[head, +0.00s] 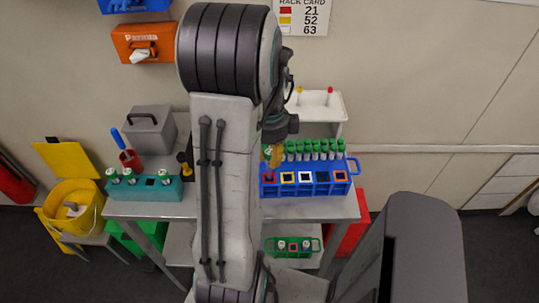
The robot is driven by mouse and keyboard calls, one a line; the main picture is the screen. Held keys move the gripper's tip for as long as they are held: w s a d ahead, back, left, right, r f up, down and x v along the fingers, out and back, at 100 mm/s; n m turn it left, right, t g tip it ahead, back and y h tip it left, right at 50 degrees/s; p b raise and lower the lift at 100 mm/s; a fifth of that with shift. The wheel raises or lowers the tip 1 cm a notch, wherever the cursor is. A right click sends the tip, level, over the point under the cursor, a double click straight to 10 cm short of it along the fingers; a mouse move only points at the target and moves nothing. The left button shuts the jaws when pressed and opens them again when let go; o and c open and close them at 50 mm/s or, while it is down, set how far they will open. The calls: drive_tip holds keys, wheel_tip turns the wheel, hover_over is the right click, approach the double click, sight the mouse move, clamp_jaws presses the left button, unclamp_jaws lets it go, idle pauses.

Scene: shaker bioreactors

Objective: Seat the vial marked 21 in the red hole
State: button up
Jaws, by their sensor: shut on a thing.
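The blue rack (307,190) stands on the bench right of my arm, with a row of colour-framed holes along its front. The red-framed hole (269,179) is at its left end. My gripper (272,154) is over this left end, just above and behind the red hole, partly hidden by my arm. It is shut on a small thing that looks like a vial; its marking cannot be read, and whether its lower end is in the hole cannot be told. The rack card (302,17) on the wall shows red beside 21, yellow beside 52, and 63.
Several green-capped vials (315,149) stand in a row behind the coloured holes. A teal rack (145,190) with green-capped vials is at the bench's left. A grey box (151,130) and a red cup (130,160) stand behind it. A green rack (293,248) sits on the lower shelf.

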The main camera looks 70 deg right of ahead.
sight(270, 172)
drive_tip(key=shift+f+b, duration=3.05)
drive_tip(key=shift+f, duration=0.3)
idle(4.2)
drive_tip(key=o, duration=0.9)
